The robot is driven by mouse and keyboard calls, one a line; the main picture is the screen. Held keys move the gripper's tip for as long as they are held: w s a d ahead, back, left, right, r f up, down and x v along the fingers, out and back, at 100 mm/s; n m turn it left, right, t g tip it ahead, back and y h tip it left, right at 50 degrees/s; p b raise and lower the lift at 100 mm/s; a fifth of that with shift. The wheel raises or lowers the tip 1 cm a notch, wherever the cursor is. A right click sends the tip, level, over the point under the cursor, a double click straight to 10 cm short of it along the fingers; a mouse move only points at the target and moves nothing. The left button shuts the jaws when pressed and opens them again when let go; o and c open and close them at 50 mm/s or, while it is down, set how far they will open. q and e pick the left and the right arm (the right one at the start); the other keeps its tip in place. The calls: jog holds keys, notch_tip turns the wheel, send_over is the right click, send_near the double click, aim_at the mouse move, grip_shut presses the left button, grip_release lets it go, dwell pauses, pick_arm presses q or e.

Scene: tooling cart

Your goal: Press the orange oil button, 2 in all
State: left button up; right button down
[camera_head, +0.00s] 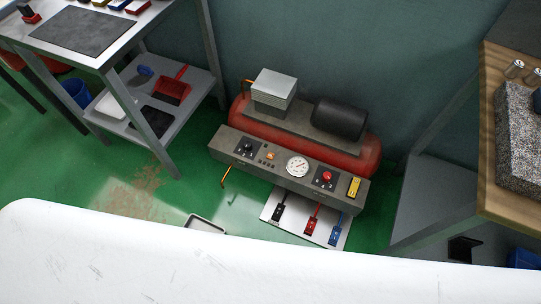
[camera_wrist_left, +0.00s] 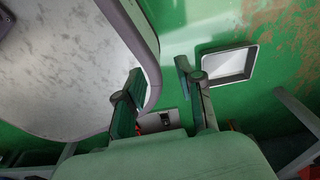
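A red compressor (camera_head: 365,160) stands on the floor against the wall, with a grey control panel (camera_head: 222,143) along its front. A small orange button (camera_head: 271,156) sits on the panel, left of the round white gauge (camera_head: 297,167). A red knob or button (camera_head: 327,175) and a yellow block (camera_head: 354,187) are farther right on the panel. My left gripper (camera_wrist_left: 160,75) shows only in the left wrist view. Its two fingers are apart with nothing between them, away from the panel. My right gripper is in neither view.
A white sheet (camera_head: 267,211) with black, red and blue tagged items lies below the panel. A shallow tray (camera_head: 205,224) also shows in the wrist view (camera_wrist_left: 228,65). A metal workbench (camera_head: 112,49) stands left, a wooden-topped bench (camera_head: 505,202) right. A white scuffed surface fills the foreground.

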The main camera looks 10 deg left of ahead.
pick_arm(q)
grip_shut()
dwell(1.1)
